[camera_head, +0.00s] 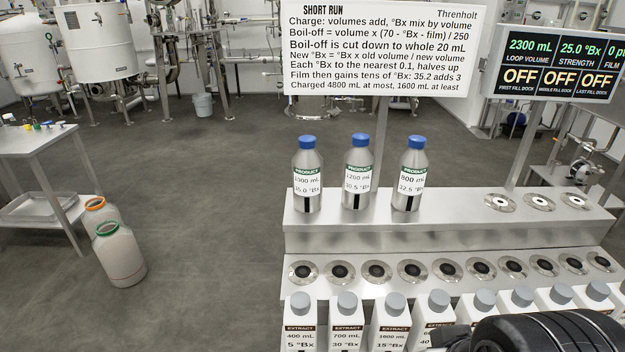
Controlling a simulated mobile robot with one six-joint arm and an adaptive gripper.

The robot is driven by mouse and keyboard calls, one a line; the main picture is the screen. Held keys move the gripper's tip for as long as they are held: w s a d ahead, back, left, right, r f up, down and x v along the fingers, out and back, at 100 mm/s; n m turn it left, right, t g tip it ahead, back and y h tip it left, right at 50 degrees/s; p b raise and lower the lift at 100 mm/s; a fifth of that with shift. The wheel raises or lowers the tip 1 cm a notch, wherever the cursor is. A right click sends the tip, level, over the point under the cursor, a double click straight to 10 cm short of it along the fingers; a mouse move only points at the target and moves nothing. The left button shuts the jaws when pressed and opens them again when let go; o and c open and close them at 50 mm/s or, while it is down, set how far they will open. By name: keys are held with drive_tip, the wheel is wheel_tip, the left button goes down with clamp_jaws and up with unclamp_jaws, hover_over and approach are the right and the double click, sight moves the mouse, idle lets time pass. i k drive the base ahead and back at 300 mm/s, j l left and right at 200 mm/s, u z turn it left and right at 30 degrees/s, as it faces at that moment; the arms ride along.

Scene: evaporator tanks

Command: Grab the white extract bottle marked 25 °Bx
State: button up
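A row of white extract bottles with grey caps stands along the front of the metal rack. Readable labels are 5 °Bx on the leftmost bottle (300,318), 30 °Bx on the second (346,315) and 15 °Bx on the third (391,315). The fourth bottle's label (434,322) is partly hidden. Labels of the bottles further right, such as this one (515,306), are hidden or cut off, so I see no 25 °Bx marking. My black gripper (455,340) covers the lower right, in front of these bottles. Its fingers are not clear enough to show whether it is open.
Three silver product bottles with blue caps (307,168) stand on the upper rack step (450,220). Behind the extract bottles is a row of empty round docks (375,271). A sign (380,50) and a display (555,62) stand above. Two jugs (120,255) stand on the open floor left.

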sight(471, 307)
drive_tip(key=k+l, duration=0.65)
drive_tip(key=l, duration=0.15)
